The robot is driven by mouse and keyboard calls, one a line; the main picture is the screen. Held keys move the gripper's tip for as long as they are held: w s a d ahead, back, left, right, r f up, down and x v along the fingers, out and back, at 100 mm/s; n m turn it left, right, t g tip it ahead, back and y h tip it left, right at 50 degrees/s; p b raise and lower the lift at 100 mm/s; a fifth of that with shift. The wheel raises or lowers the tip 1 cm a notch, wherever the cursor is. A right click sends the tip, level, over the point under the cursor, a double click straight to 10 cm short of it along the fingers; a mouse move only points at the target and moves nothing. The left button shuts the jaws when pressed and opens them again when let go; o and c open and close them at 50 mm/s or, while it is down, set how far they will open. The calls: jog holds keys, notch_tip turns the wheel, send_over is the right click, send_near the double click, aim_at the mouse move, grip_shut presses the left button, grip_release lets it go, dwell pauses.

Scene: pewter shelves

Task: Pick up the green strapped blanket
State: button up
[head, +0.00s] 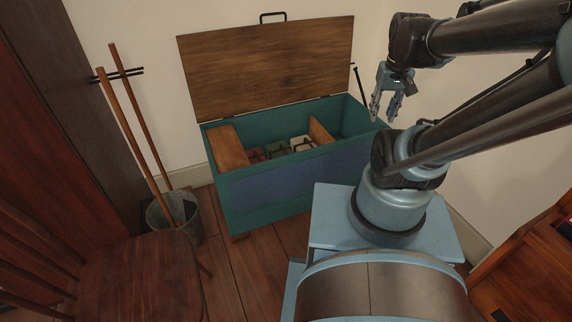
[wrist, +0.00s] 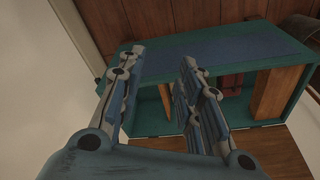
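The green strapped blanket (head: 277,150) lies inside the open chest (head: 275,190) in the head view, between a reddish bundle (head: 256,156) on its left and a pale bundle (head: 302,143) on its right. Dark straps or handles show on top of the bundles. My gripper (head: 384,112) hangs above the chest's right end, to the right of the blanket and apart from it. Its fingers are spread and hold nothing. In the wrist view my gripper (wrist: 163,58) is also open over the chest (wrist: 220,42). I cannot make out the green blanket there; the right finger blocks part of the chest's inside.
The wooden lid (head: 268,68) stands raised against the wall. Wooden boards (head: 229,146) (head: 320,130) flank the bundles. The chest's right compartment looks empty. A bucket (head: 178,213) with poles and a wooden chair (head: 135,275) stand at left. Floor shows in front of the chest.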

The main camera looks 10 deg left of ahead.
jog(key=w+a+n, duration=0.1)
jog(key=w+a, duration=0.2)
jog(key=w, duration=0.4)
jog(key=w+a, duration=0.4)
jog(key=w, duration=0.2)
jog(key=n+g, duration=0.2)
jog(key=n, duration=0.2)
send_over(286, 152)
jog(key=w, duration=0.1)
notch_tip(286, 152, down, 30)
notch_tip(286, 152, down, 10)
jog(key=shift+w+a+f, duration=0.1)
jog(key=shift+f, duration=3.4)
grip_shut()
